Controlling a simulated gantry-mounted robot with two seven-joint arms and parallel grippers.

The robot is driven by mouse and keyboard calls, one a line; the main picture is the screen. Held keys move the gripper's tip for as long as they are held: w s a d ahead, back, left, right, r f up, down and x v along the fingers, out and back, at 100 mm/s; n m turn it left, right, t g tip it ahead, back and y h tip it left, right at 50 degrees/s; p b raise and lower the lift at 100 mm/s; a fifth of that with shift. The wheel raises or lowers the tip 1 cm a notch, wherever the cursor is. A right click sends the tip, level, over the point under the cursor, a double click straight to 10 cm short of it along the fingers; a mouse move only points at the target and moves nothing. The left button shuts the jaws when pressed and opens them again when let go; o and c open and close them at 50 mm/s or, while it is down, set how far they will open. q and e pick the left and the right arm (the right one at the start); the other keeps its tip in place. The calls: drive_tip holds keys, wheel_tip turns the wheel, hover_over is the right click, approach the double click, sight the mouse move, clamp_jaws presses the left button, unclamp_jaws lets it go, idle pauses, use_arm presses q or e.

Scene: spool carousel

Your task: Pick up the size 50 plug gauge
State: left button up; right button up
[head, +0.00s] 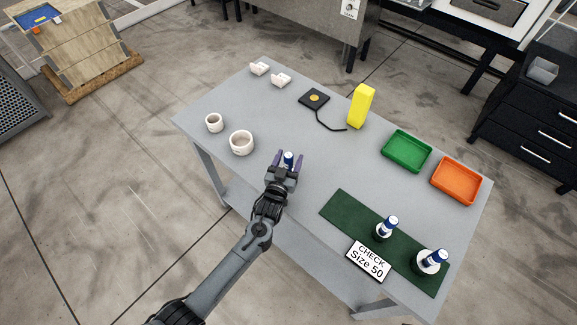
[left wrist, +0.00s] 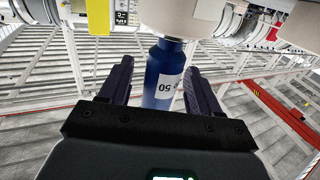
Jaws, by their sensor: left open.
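A plug gauge with a blue handle (head: 289,157) is between the fingers of my left gripper (head: 288,161) at the near left part of the table. In the left wrist view its blue handle (left wrist: 163,78) carries a white label reading 50, upside down, with a wide white body (left wrist: 182,16) beyond it. My left gripper (left wrist: 157,68) is open, with one finger on each side of the handle. Most of this gauge is hidden by the gripper in the head view. Two other blue-and-white gauges (head: 386,229) (head: 431,261) stand on the green mat (head: 345,208). My right gripper is not in view.
A sign (head: 368,260) reads "CHECK Size 50". White rings (head: 241,142) (head: 214,122) lie left of my gripper. A yellow block (head: 361,106), black pad (head: 314,98), green tray (head: 426,165) and orange tray (head: 470,201) stand farther off. The table's middle is clear.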

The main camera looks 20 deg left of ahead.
use_arm(q)
drive_tip(key=shift+w, duration=0.75)
drive_tip(key=c, duration=1.1)
clamp_jaws()
drive_tip(key=shift+r, duration=0.15)
